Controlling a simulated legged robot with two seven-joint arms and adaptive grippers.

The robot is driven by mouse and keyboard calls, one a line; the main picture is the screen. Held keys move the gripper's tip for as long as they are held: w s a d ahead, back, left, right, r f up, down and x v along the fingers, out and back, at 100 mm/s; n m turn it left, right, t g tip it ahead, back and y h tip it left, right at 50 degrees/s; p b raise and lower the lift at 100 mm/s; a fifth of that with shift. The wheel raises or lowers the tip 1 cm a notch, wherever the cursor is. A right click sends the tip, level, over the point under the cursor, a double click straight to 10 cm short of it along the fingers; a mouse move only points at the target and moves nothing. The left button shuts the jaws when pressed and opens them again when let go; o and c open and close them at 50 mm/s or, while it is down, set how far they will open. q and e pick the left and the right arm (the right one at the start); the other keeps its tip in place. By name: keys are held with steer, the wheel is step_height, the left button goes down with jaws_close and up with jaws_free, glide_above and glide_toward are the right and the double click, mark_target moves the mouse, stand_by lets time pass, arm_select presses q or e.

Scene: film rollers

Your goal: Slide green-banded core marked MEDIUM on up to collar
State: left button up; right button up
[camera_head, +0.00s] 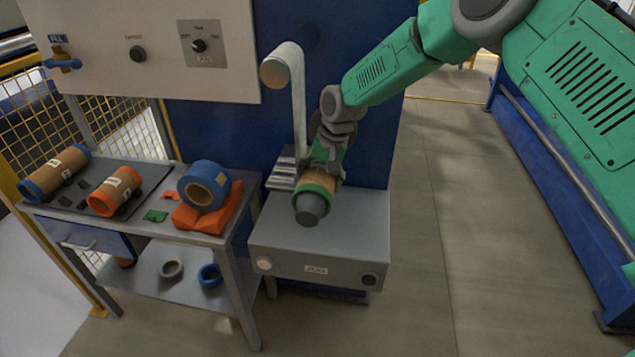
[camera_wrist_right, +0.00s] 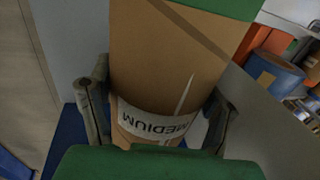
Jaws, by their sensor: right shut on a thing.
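The green-banded core (camera_head: 315,187) is a brown cardboard tube with green end bands. It points toward the camera over the grey JOG cabinet. A grey rounded shaft end (camera_head: 311,208) sticks out of its near end, so the core appears to be around the shaft. My right gripper (camera_head: 325,152) is shut on the core from above and behind. In the right wrist view the core (camera_wrist_right: 180,60) fills the middle, its white MEDIUM label (camera_wrist_right: 155,122) upside down between the two fingers (camera_wrist_right: 157,115). The collar is hidden. My left gripper is not in view.
A side table (camera_head: 190,229) at left holds a blue-banded core (camera_head: 52,172), a red-banded core (camera_head: 113,193) and a blue tape roll (camera_head: 203,186) on an orange block. The JOG cabinet (camera_head: 330,240) lies below the core. A pale film web (camera_head: 298,100) hangs behind.

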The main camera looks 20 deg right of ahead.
steer(key=shift+w+d, duration=0.55)
steer(key=shift+w, duration=0.3)
steer(key=shift+r, duration=0.1)
steer(key=o, duration=1.5)
